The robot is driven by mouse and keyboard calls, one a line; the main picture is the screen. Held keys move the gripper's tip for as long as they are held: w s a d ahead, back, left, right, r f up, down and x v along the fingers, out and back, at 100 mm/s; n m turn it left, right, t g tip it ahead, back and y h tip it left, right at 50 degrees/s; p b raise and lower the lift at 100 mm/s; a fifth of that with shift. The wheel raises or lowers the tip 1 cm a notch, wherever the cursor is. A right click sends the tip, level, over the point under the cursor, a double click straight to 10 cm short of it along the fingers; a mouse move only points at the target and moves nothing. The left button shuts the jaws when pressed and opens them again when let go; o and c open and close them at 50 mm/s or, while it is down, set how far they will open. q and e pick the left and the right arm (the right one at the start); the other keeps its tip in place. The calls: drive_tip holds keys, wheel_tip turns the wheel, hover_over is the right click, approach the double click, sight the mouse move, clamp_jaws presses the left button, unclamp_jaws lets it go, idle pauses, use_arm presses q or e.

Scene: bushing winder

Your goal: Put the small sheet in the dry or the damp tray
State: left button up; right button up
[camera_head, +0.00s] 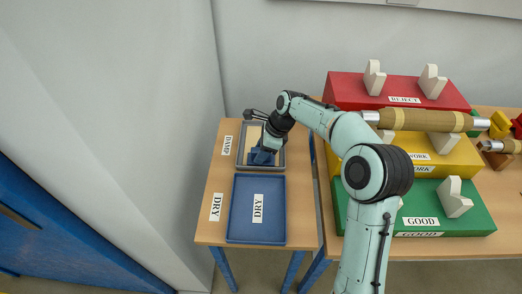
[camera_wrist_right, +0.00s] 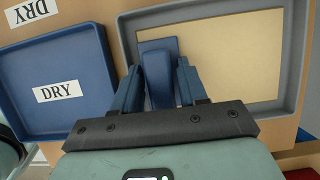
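The small tan sheet (camera_wrist_right: 235,55) lies within the grey tray (camera_wrist_right: 299,60), with an upright blue tab (camera_wrist_right: 159,78) at its left side in the wrist view. My right gripper (camera_wrist_right: 160,75) has its two blue fingers close on both sides of this tab and looks shut on it; the fingertips' contact is partly hidden. In the head view the grey damp tray (camera_head: 240,149) is at the back of the small table, with my right gripper (camera_head: 262,156) low over it, covering part of the sheet (camera_head: 254,136). The blue dry tray (camera_head: 268,241) in front is empty. My left gripper is out of view.
The trays stand on a small wooden table (camera_head: 305,222) with DAMP and DRY labels. To its right, a bench carries red (camera_head: 345,91), yellow (camera_head: 467,157) and green (camera_head: 480,215) stands, and a tan wound roll (camera_head: 425,120) rests across supports. A wall stands close behind.

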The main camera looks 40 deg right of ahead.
drive_tip(key=shift+r, duration=0.1)
drive_tip(key=p+v, duration=0.2)
drive_tip(key=v, duration=1)
drive_tip(key=shift+s, duration=0.1)
